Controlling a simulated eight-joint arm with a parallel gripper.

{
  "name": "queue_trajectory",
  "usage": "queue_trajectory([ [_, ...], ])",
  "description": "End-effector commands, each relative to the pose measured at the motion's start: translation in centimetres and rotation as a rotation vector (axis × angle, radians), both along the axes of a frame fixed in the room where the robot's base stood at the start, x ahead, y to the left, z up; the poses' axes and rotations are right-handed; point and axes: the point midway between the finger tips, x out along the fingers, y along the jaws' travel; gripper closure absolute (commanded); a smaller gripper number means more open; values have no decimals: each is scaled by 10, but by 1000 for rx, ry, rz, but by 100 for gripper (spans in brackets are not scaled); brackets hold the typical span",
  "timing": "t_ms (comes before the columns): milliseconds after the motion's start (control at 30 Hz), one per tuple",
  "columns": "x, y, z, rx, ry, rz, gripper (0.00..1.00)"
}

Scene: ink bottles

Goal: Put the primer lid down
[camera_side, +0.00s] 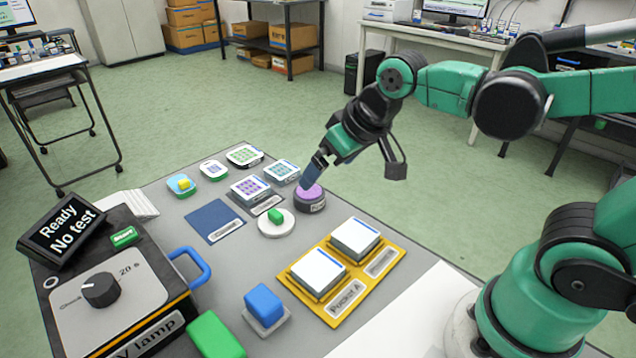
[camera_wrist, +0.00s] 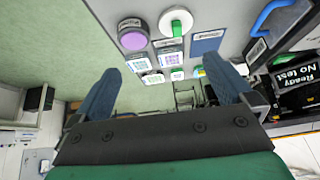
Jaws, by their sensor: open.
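A white round lid with a green knob (camera_side: 276,223) lies flat on the grey table, apart from my gripper. It also shows near the top of the wrist view (camera_wrist: 176,22). The primer pot (camera_side: 311,198) stands to its right, dark-sided with a purple top and a label on its front. Its purple face shows in the wrist view (camera_wrist: 133,35), with no lid over it. My gripper (camera_side: 309,182) is beside or above the pot; the side view does not settle the gap. In the wrist view its blue fingers (camera_wrist: 163,68) are wide apart with nothing between them.
A dark blue pad (camera_side: 214,221) and several small patterned plates lie left of and behind the lid. A yellow tray (camera_side: 334,310) with two white blocks is in front. The lamp box (camera_side: 115,300) with a blue handle stands at the left. A blue block (camera_side: 264,304) sits near the front.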

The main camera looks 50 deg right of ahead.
Motion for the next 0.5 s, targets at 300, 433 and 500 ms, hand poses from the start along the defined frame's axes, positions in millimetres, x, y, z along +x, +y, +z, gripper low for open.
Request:
queue_trajectory([
  [300, -30, -14, -4, -8, -85, -4, 0],
  [433, -30, -14, -4, -8, -87, -4, 0],
  [500, -30, -14, -4, -8, -87, -4, 0],
])
